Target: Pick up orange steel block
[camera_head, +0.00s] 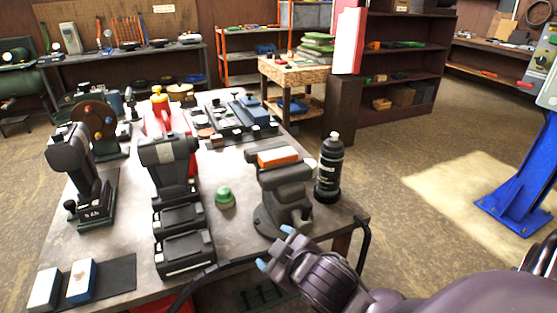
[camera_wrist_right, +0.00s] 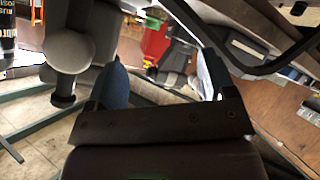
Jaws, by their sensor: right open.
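The orange steel block (camera_head: 278,156) lies on top of the dark grey bench vise (camera_head: 284,200) at the right front of the workbench (camera_head: 240,255). My right gripper (camera_head: 275,248) is in front of the vise at the bench's front edge, below and apart from the block. Its two blue fingertips are spread and nothing is between them. The right wrist view also shows the open fingers (camera_wrist_right: 163,82). I cannot make out the orange block in that view. My left gripper is not in view.
A black bottle (camera_head: 331,170) stands right of the vise. A green-topped knob (camera_head: 225,198) and black battery tools (camera_head: 175,200) stand left of it. A black bar handle (camera_head: 362,245) juts from the bench's right edge. Floor to the right is clear up to a blue post (camera_head: 520,190).

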